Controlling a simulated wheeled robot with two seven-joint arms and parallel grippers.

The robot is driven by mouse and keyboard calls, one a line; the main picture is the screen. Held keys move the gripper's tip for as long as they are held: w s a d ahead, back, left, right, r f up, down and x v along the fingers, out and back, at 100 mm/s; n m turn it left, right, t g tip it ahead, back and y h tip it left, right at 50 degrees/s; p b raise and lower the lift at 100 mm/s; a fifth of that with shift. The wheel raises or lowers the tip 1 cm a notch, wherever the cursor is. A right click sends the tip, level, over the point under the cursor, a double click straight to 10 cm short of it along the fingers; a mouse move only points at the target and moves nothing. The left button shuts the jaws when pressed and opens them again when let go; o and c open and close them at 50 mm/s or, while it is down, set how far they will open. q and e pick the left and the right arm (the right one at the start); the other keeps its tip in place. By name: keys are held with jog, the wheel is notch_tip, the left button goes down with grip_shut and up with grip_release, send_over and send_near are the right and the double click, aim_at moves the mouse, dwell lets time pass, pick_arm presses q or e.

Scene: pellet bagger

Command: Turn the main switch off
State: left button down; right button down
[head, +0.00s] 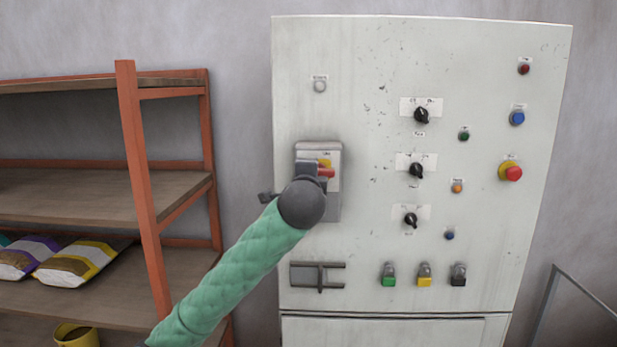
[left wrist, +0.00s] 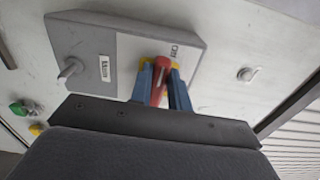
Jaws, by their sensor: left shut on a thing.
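The main switch is a grey box (head: 334,207) on the left side of the pale cabinet front, with a red handle (head: 327,172) on a yellow plate (head: 324,163). In the left wrist view the red handle (left wrist: 159,82) sits between the two blue fingers of my left gripper (left wrist: 160,88), which is shut on it. The switch box (left wrist: 85,45) there carries a label and a small grey knob (left wrist: 70,69). In the head view my left wrist hides the lower part of the switch. My right gripper is in neither view.
The cabinet front (head: 370,120) carries several black selector knobs, coloured buttons and a red emergency stop (head: 513,173). A horizontal grey bracket (head: 305,275) sits below the switch. An orange-framed shelf (head: 140,180) with bags (head: 75,262) stands at the left.

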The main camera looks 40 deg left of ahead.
pick_arm(q)
jog(key=shift+f, duration=0.1)
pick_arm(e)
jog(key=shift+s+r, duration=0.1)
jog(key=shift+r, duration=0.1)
pick_arm(q)
jog(key=c, duration=1.3)
grip_release()
jog(key=shift+w+a, duration=0.1)
jog(key=shift+w, duration=0.1)
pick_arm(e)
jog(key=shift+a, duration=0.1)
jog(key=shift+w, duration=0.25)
pick_arm(q)
jog(key=b+v, duration=0.2)
jog(key=v, duration=0.5)
jog(key=shift+s+d, duration=0.2)
jog(key=shift+s, duration=0.15)
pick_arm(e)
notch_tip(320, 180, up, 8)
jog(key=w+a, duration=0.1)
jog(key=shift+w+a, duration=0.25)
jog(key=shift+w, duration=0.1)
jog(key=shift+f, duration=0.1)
